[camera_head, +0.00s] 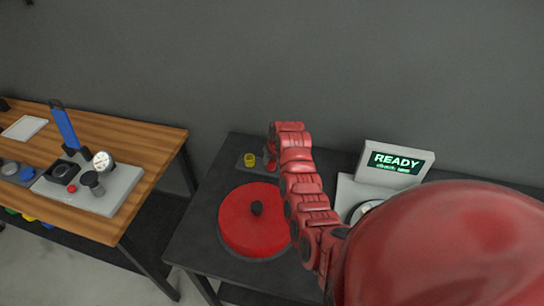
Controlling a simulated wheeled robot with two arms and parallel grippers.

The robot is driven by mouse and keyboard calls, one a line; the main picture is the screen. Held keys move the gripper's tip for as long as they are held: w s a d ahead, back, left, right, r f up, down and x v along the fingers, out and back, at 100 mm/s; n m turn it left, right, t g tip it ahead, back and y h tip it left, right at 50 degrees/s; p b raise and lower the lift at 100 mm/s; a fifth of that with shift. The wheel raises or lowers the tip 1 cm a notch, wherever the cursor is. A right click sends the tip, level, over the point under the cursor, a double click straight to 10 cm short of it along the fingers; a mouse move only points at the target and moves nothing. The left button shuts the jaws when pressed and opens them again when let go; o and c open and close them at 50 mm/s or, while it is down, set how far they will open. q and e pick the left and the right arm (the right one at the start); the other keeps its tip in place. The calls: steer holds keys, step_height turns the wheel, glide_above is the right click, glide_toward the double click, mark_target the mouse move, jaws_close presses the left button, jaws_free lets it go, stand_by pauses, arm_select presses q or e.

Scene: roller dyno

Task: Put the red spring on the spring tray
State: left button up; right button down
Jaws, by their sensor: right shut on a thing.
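My right arm reaches away from me over the dark table, and its gripper (271,160) is at the far end, over the right part of the small dark spring tray (259,171). The gripper is shut on a small red thing, which looks like the red spring (270,166). It is tiny and partly hidden by my arm, so I cannot tell whether it touches the tray. A yellow spring (249,160) stands on the tray, just left of the gripper. My left gripper is out of view.
A large red disc (240,226) with a black knob lies in front of the tray. A device with a READY screen (396,162) stands right of my arm. A wooden bench (125,149) on the left holds a grey base (112,199) with a blue lever (64,128).

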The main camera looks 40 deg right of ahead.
steer(key=shift+f, duration=0.1)
steer(key=shift+w+f+b, duration=0.1)
steer(key=shift+f+b, duration=0.05)
steer(key=shift+b, duration=0.15)
steer(key=shift+c, duration=1.8)
jaws_free()
